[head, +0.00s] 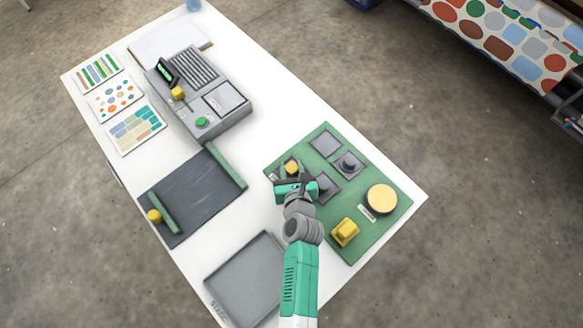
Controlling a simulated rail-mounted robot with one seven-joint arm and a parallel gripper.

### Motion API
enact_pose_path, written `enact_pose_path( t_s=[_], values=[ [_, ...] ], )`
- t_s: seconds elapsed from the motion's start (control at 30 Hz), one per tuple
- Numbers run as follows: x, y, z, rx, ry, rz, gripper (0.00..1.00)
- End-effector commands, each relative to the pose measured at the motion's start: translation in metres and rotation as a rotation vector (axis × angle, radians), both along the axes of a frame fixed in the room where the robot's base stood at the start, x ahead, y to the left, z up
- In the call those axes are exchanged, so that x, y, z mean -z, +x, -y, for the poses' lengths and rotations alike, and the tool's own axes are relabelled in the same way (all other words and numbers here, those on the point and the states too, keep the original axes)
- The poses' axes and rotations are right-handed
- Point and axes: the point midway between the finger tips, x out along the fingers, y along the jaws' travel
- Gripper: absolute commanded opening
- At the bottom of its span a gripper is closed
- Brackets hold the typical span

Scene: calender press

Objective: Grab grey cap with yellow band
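A green board (360,236) on the white table carries several small parts. I cannot clearly make out a grey cap with a yellow band. A dark grey knob-like piece (349,161) sits on a grey square, and a similar grey piece (324,187) is on the square nearer my gripper. A small yellow piece (292,166) shows just beyond my gripper (290,180), partly hidden by it. A yellow block (345,232) stands at the board's lower part. My gripper is over the board's left side; its fingers are too small and covered to tell if they hold anything.
A round pale yellow disc (381,198) is on the board's right. A grey tray (246,278) lies left of my arm. A dark plate with green bars (197,200) and a grey machine (200,95) stand farther left. White table between them is clear.

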Motion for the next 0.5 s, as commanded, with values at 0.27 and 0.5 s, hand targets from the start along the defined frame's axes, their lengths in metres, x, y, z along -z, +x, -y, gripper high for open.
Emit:
enact_pose_path(
  t_s=[0.27, 0.5],
  values=[
    [-0.002, 0.0, 0.0, 0.0, 0.0, 0.001, 0.08],
    [-0.031, 0.0, 0.0, -0.001, 0.001, 0.003, 0.08]
  ],
)
